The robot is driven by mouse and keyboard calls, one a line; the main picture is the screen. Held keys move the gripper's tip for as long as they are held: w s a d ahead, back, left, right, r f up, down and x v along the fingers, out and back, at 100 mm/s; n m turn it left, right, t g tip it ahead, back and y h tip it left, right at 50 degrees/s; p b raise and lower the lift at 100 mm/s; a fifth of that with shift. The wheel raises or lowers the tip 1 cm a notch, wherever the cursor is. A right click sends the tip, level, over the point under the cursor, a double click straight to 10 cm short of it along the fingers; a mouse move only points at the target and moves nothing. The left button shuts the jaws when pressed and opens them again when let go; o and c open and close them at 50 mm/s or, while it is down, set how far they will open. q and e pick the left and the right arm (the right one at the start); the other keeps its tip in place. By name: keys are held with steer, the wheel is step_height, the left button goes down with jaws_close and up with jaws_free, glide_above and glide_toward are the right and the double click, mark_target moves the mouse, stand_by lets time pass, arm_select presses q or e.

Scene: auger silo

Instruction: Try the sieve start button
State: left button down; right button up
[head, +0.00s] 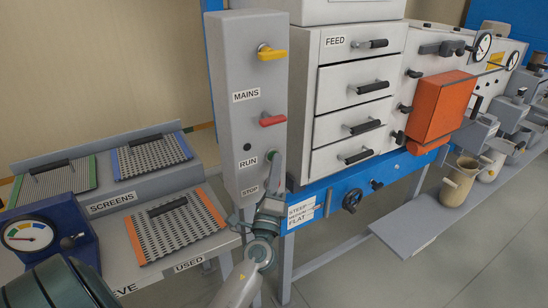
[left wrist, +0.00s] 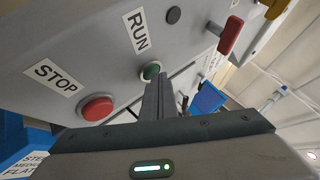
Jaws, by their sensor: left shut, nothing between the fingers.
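A grey control box (head: 236,110) stands upright at the centre of the head view, with RUN (head: 247,160) and STOP (head: 249,190) labels low on its face. In the left wrist view the green button (left wrist: 151,71) sits beside the RUN label (left wrist: 138,32), and the red button (left wrist: 96,107) sits beside the STOP label (left wrist: 56,77). My left gripper (head: 275,160) is shut and empty, and covers the buttons in the head view. Its fingertips (left wrist: 157,76) are right by the green button; I cannot tell whether they touch it. My right gripper is not in view.
Above the buttons are a red lever (head: 271,119) and a yellow lever (head: 272,53). White FEED drawers (head: 352,86) with black handles stand close on the right. Screens lie on a grey bench (head: 140,190) on the left. A low grey shelf (head: 410,225) is at right.

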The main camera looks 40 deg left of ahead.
arm_select(q)
steer(key=shift+s+d, duration=0.35)
steer(key=shift+d, duration=0.45)
steer(key=shift+s+d+b, duration=0.2)
steer(key=shift+s+d, duration=0.1)
steer(key=shift+d, duration=0.5)
steer(key=shift+s+d+b, duration=0.15)
steer(key=shift+s+d, duration=0.2)
steer(key=shift+d, duration=0.4)
steer(key=shift+s+d+b, duration=0.2)
steer(key=shift+s+d, duration=0.1)
steer(key=shift+d, duration=0.5)
